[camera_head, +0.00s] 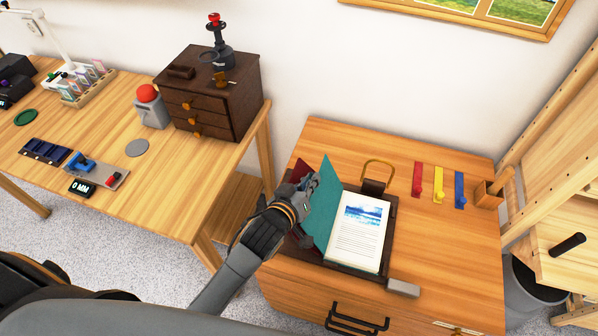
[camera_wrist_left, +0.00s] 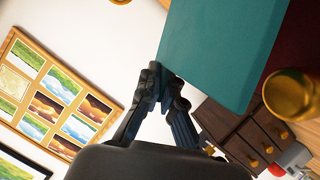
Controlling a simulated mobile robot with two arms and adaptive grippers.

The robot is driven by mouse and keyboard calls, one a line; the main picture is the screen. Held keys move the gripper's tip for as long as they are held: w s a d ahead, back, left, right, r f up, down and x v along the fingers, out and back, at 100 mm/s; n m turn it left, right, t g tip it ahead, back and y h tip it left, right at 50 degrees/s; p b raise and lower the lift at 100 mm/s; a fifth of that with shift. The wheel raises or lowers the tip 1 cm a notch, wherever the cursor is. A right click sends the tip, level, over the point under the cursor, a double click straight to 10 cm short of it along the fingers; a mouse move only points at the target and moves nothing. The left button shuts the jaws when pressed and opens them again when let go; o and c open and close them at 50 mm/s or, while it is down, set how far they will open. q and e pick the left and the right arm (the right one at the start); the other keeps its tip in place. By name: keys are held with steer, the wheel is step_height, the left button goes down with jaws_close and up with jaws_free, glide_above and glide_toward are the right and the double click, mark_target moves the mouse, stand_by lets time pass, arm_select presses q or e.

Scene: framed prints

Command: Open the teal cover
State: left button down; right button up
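The teal cover (camera_head: 325,205) stands raised, hinged along the left side of a white printed page (camera_head: 357,232) with a blue picture. A dark red cover (camera_head: 301,172) shows behind it to the left. My left gripper (camera_head: 309,184) is at the left side of the teal cover, by its free edge. In the left wrist view my left gripper (camera_wrist_left: 166,84) has its fingertips drawn together at the edge of the teal cover (camera_wrist_left: 222,48); they look shut on it. The exact contact is partly hidden. My right gripper is not in view.
The book lies in a dark tray (camera_head: 387,250) on a wooden cabinet (camera_head: 450,255). A brass loop (camera_head: 380,166), coloured hooks (camera_head: 439,184) and a grey block (camera_head: 403,287) are nearby. A desk with a dark drawer box (camera_head: 212,95) stands left.

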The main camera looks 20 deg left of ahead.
arm_select(q)
steer(key=shift+d+r+m+y+p, duration=0.25)
steer(key=shift+d+m, duration=0.1)
steer(key=shift+d, duration=0.3)
steer(key=shift+d+r+m+y+p, duration=0.15)
steer(key=shift+d+r+m+p, duration=0.15)
steer(key=shift+d, duration=0.3)
steer(key=c, duration=1.5)
jaws_free()
steer(key=shift+c, duration=0.2)
steer(key=v, duration=1.2)
